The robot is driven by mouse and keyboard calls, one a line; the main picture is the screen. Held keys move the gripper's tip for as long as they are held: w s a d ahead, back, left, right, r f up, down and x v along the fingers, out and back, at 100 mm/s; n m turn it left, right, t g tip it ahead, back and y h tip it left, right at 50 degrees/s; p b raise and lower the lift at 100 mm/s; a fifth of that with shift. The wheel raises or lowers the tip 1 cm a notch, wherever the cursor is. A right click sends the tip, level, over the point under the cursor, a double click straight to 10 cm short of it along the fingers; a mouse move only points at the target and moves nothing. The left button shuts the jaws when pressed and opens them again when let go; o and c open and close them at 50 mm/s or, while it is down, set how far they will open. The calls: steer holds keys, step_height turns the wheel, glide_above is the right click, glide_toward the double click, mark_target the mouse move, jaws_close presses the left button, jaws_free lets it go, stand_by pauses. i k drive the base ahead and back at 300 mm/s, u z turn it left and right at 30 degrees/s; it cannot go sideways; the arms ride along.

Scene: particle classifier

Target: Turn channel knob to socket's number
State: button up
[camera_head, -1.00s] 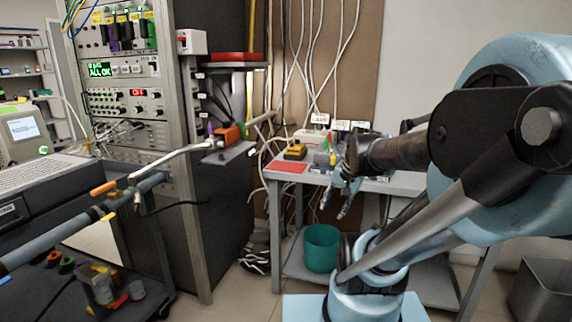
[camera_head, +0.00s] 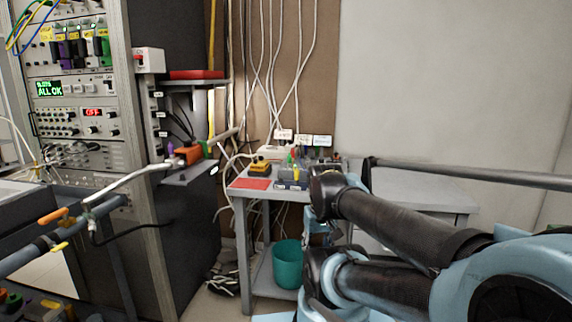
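The instrument rack (camera_head: 75,110) stands at the left in the head view. Its panels carry rows of small knobs, and one unit (camera_head: 95,115) has a red display that seems to read OFF. A unit above it has a green display (camera_head: 48,88) reading ALL OK. I cannot tell which knob is the channel knob, and no socket number is legible. My gripper (camera_head: 320,228) hangs by the front of the grey side table, well right of the rack. It is mostly hidden by my own arm, so its opening does not show. I see nothing held in it.
The side table (camera_head: 240,193) holds a red mat (camera_head: 250,184), a yellow device (camera_head: 260,168) and small coloured items. A teal bin (camera_head: 288,264) stands on its lower shelf. A trolley with pipes (camera_head: 70,235) is at lower left. Cables hang on the wall behind.

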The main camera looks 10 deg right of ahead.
mark_target(93, 130)
steer(key=u, duration=1.4)
steer(key=k, duration=0.5)
steer(key=u, duration=0.2)
steer(key=i, duration=1.1)
steer(key=z, duration=0.2)
